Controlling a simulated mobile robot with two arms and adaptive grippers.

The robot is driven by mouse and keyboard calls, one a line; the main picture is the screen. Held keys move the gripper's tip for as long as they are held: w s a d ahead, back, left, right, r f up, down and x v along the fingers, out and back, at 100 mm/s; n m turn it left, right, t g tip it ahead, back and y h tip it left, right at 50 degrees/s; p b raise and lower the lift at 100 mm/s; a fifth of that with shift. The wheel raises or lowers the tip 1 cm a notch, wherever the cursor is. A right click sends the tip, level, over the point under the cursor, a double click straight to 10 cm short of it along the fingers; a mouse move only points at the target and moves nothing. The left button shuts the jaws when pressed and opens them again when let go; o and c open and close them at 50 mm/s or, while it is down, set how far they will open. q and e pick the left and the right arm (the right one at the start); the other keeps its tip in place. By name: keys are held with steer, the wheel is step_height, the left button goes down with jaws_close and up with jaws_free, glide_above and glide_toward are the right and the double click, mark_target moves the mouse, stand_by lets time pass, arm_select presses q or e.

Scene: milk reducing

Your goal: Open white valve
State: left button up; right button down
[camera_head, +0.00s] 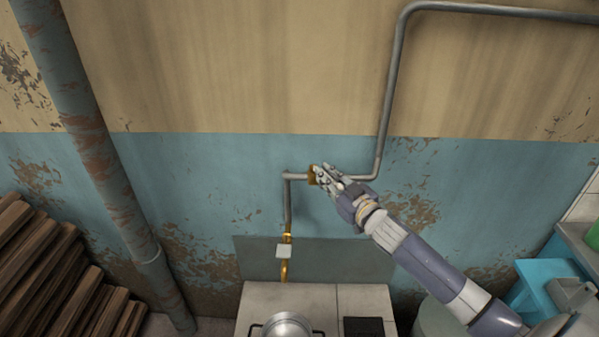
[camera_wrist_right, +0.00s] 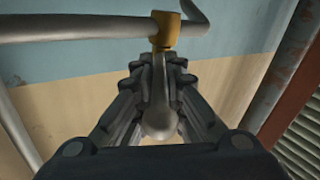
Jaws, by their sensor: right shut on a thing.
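The valve has a brass-yellow body (camera_wrist_right: 165,30) on a grey wall pipe and a pale, round-ended lever (camera_wrist_right: 158,122). In the head view the brass body (camera_head: 313,175) shows at the left edge of my right gripper (camera_head: 328,175), which hides the lever there. In the right wrist view my right gripper (camera_wrist_right: 158,95) is shut on the lever, with a finger on each side of it. The lever's rounded end shows between the fingers. My left gripper is not in view.
The grey pipe (camera_head: 376,120) runs along the blue and beige wall. Below are a stove (camera_head: 265,300) with a metal pot (camera_head: 287,326) and a small white piece (camera_head: 284,251) on a yellow pipe. Stacked wood (camera_head: 50,270) stands left, a blue stool (camera_head: 540,285) right.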

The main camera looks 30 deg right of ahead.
steer(key=shift+w+d+r+n+g+y+b, duration=0.1)
steer(key=shift+w+d+n+g+y+b, duration=0.2)
steer(key=shift+d+n+g+y+b, duration=0.95)
steer(key=shift+w+d+f+n+g+y+b, duration=0.15)
steer(key=shift+w+n+g+y+b, duration=0.25)
steer(key=shift+n+y+b, duration=1.7)
steer(key=shift+w+d+r+n+g+y+b, duration=0.2)
steer(key=shift+d+n+g+y+b, duration=0.7)
steer(key=shift+y, duration=1.55)
steer(key=shift+a, duration=0.2)
